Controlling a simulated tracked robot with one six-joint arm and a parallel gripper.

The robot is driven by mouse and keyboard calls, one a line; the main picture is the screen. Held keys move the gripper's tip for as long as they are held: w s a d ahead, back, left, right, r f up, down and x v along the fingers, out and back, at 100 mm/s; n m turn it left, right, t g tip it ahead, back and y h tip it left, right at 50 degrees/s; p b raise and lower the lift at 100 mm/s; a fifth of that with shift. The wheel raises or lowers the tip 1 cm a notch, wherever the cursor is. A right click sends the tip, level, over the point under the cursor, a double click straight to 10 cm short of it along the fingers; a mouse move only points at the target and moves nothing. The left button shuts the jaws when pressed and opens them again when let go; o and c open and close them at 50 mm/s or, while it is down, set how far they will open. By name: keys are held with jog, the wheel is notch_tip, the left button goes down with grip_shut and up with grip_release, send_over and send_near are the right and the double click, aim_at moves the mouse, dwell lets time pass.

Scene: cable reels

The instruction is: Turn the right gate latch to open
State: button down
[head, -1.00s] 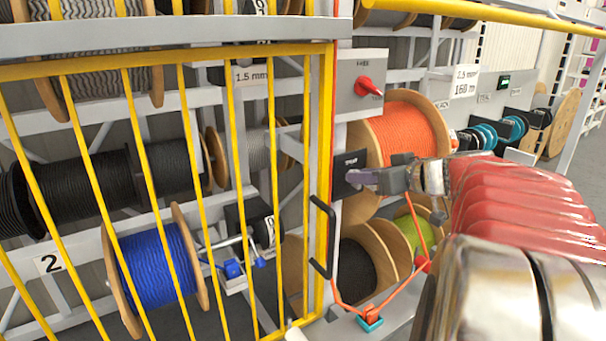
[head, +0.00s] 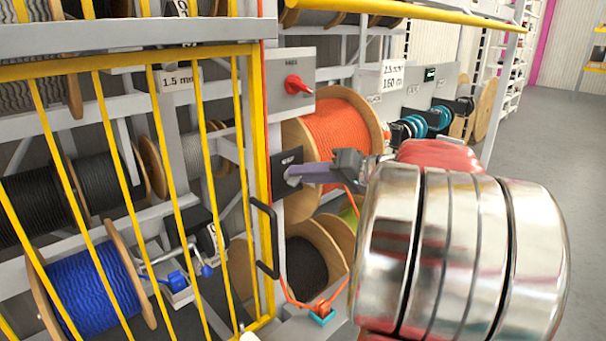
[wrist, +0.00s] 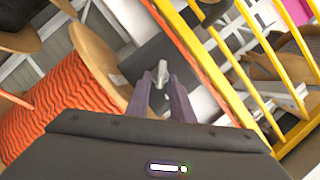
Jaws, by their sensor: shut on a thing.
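The right gate latch is a dark plate (head: 284,160) on the grey post just right of the yellow barred gate (head: 258,150). In the wrist view its small light-grey lever (wrist: 162,70) stands out from the dark plate (wrist: 140,68). My gripper (head: 292,174) reaches the latch from the right. In the wrist view the two purple-grey fingers (wrist: 161,86) close on the lever from both sides. The lever is mostly hidden behind the fingers in the head view, so its turned angle is hard to tell there. The gate looks shut against the post.
A grey box with a red knob (head: 297,85) sits above the latch. An orange cable reel (head: 342,125) is close behind my gripper. A black gate handle (head: 264,235) and an orange cord (head: 284,285) are below. Open floor (head: 560,130) lies at the right.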

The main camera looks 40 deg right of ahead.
jog(key=m+y, duration=0.1)
jog(key=m, duration=0.1)
jog(key=f+m+t+y, duration=0.1)
jog(key=m, duration=0.1)
jog(key=m+t, duration=0.1)
jog(key=m, duration=0.2)
jog(key=shift+d+f+y, duration=0.2)
jog(key=shift+d+y, duration=0.1)
jog(key=shift+y, duration=0.1)
dwell(0.3)
jog(key=c, duration=1.8)
grip_release()
jog(key=shift+w, duration=0.1)
jog(key=shift+c, duration=0.2)
jog(key=v, duration=1.3)
jog(key=shift+s+f, duration=0.2)
jog(key=shift+s, duration=0.2)
